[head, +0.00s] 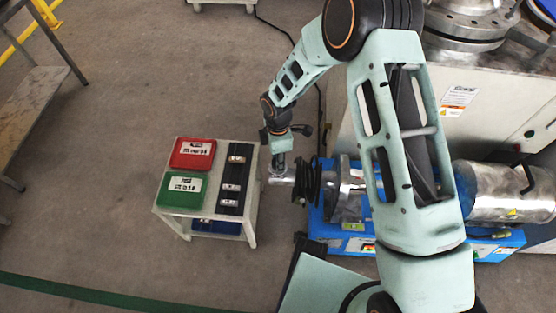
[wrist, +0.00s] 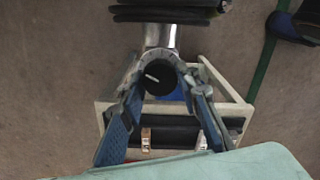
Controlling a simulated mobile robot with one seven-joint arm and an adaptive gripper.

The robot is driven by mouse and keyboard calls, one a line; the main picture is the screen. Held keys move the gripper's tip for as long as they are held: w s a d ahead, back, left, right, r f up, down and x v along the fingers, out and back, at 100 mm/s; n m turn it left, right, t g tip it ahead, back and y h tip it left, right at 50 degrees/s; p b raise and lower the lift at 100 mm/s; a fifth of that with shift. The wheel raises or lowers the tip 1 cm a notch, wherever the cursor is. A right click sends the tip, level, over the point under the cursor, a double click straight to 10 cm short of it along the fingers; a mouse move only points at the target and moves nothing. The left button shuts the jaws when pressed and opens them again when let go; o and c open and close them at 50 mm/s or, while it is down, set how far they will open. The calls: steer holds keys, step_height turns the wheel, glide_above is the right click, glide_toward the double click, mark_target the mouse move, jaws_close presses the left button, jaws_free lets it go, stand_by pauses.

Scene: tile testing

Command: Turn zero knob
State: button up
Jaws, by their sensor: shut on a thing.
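The zero knob (wrist: 160,82) is a dark round face with a short white mark, inside a silver ring at the end of a metal housing. My gripper (wrist: 163,80) has its two blue fingers on either side of the knob, shut on it. In the head view my gripper (head: 279,160) is at the left end of the machine's metal shaft (head: 284,180), beside the small table. The knob's face is not clear in the head view, and the exact finger contact is partly hidden.
A small white table (head: 250,229) stands just left of the machine, with a red box (head: 193,147), a green box (head: 177,200) and a black rack (head: 237,169) holding several metal pieces. Black cable coils (head: 307,180) hang around the shaft. The machine's blue base (head: 330,236) lies right.

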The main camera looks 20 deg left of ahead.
steer(key=m, duration=0.4)
steer(key=shift+m+b, duration=0.3)
steer(key=shift+b, duration=0.1)
steer(key=shift+m, duration=1.9)
steer(key=o, duration=1.2)
steer(key=shift+c, duration=0.2)
step_height(320, 180, up, 12)
